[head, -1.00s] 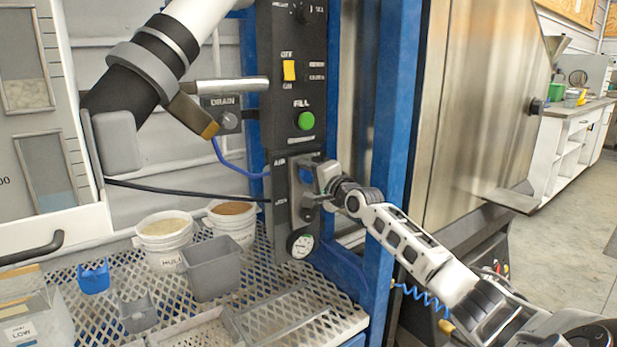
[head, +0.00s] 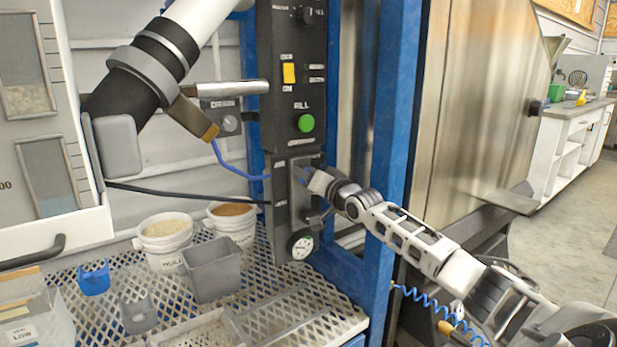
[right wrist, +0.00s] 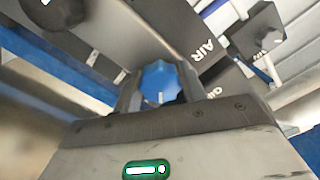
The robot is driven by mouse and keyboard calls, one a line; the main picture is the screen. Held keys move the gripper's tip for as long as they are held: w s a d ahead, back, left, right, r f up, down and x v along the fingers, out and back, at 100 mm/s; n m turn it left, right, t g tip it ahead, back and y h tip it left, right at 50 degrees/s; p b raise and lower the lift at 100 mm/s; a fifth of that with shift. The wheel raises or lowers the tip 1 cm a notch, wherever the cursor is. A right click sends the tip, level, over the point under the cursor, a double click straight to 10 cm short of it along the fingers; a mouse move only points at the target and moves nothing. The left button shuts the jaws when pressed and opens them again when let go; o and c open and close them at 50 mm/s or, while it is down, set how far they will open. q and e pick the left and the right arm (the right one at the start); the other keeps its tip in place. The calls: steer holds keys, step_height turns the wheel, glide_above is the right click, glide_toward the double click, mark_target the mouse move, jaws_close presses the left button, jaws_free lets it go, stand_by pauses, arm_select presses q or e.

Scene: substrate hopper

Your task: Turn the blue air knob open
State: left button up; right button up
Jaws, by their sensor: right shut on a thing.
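The blue air knob (right wrist: 161,82) sits on the dark control panel, beside the AIR lettering. My right gripper (right wrist: 160,100) is shut on the knob, with a finger on each side of it. The white mark on the knob shows between the fingers. In the head view my right gripper (head: 308,178) reaches the lower panel (head: 280,215) from the right and hides most of the knob. My left gripper is not in view.
Above are a green FILL button (head: 306,123) and a yellow switch (head: 289,73). A round gauge (head: 301,246) sits below. A blue post (head: 392,130) stands close behind my right forearm. Buckets and a grey bin (head: 212,268) stand on the mesh shelf.

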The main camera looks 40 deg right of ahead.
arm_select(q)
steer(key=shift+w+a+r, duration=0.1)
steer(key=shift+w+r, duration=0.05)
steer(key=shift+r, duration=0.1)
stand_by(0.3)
arm_select(e)
steer(key=o, duration=1)
arm_select(q)
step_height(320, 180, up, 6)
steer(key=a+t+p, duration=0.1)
steer(key=p, duration=0.2)
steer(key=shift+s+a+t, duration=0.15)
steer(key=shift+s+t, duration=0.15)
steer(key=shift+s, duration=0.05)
arm_select(e)
steer(key=s, duration=0.5)
steer(key=s+a, duration=0.1)
steer(key=s, duration=1)
steer(key=shift+a, duration=0.4)
steer(key=shift+w, duration=0.1)
